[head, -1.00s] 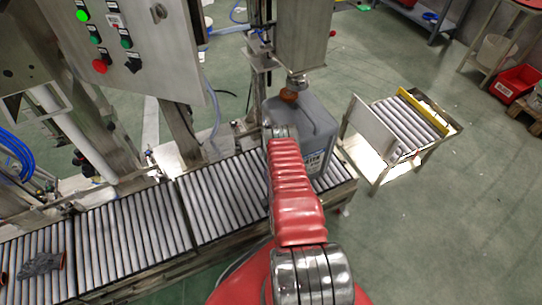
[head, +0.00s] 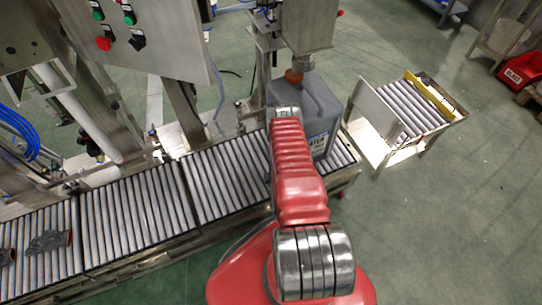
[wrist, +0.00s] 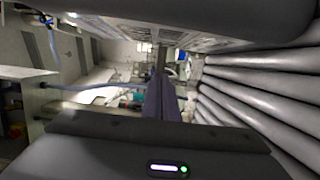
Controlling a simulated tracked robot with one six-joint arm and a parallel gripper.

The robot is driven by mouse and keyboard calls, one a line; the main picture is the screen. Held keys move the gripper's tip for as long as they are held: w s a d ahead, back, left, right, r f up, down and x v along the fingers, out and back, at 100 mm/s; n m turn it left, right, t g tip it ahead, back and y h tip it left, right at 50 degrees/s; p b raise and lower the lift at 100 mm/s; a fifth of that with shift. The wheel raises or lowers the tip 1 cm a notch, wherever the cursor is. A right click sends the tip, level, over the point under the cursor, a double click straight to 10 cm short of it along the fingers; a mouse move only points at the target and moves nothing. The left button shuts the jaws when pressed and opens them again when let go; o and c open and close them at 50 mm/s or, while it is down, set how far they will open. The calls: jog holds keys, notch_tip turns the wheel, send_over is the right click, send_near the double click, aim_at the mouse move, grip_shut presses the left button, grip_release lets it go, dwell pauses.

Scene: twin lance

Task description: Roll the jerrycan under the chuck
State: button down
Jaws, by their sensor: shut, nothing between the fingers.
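The grey jerrycan (head: 325,103) stands upright on the roller conveyor (head: 215,185) near its right end, its label facing front right. Its orange cap (head: 294,76) is close below the metal chuck (head: 301,62); a gap is hard to judge. My red arm reaches over the conveyor and covers the jerrycan's lower left side. My gripper is hidden behind the arm in the head view. In the wrist view my gripper (wrist: 162,85) looks shut and empty, with the conveyor rollers (wrist: 250,88) at the right. Whether it touches the jerrycan cannot be told.
A grey glove (head: 50,241) lies on the rollers at the left. A control panel (head: 165,35) hangs over the conveyor's back. A small roller table (head: 412,108) stands past the conveyor's right end, with a low plate at its near side. Green floor is open at right.

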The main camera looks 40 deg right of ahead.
jog(key=x, duration=0.7)
jog(key=shift+d, duration=0.25)
dwell(1.2)
jog(key=shift+s+d, duration=0.25)
jog(key=shift+d, duration=0.75)
jog(key=shift+s+d, duration=0.3)
jog(key=shift+d, duration=0.65)
dwell(0.5)
